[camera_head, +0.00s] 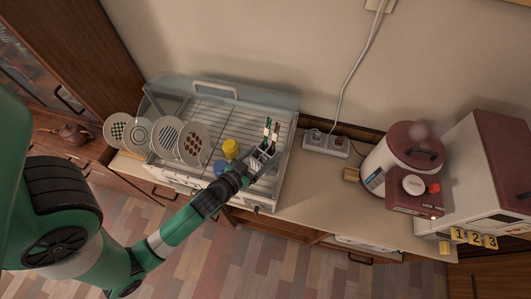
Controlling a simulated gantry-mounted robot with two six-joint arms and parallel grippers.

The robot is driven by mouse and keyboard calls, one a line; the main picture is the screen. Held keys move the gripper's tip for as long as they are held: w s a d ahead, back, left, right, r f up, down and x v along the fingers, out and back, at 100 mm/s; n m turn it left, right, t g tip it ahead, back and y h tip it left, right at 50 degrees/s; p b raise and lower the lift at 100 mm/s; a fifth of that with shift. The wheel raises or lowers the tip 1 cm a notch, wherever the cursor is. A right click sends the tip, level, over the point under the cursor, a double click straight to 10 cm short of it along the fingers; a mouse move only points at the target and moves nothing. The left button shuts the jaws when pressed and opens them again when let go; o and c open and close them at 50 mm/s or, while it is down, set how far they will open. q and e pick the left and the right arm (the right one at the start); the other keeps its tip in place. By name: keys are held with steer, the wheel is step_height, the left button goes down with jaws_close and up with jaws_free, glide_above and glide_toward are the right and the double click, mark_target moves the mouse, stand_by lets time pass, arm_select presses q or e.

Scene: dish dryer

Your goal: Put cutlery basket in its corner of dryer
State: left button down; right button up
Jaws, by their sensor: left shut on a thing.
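The dish dryer (216,87) stands open on the counter, with a wire rack (207,112) inside and a clear lid raised at the back. The cutlery basket (262,157) is at the right front part of the rack, with a few utensils (271,133) standing upright in it. My left gripper (248,170) reaches in over the dryer's front edge and is shut on the basket. I cannot tell whether the basket's bottom touches the rack. My right gripper does not show.
Several patterned plates (193,144) stand at the left of the dryer. A yellow cup (231,149) and a blue item (220,168) sit left of my gripper. A power strip (326,144), a rice cooker (404,165) and a white appliance (480,160) are to the right. The rack's back right is clear.

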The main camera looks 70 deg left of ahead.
mark_target(265, 154)
arm_select(q)
steer(key=w+a+f, duration=0.1)
steer(key=w+f, duration=0.1)
steer(key=shift+w+a+f, duration=0.1)
steer(key=shift+w+a, duration=0.2)
steer(key=shift+a, duration=0.05)
steer(key=shift+f+b, duration=0.2)
steer(key=shift+b, duration=0.1)
steer(key=shift+c, duration=0.5)
jaws_free()
steer(key=shift+r, duration=0.15)
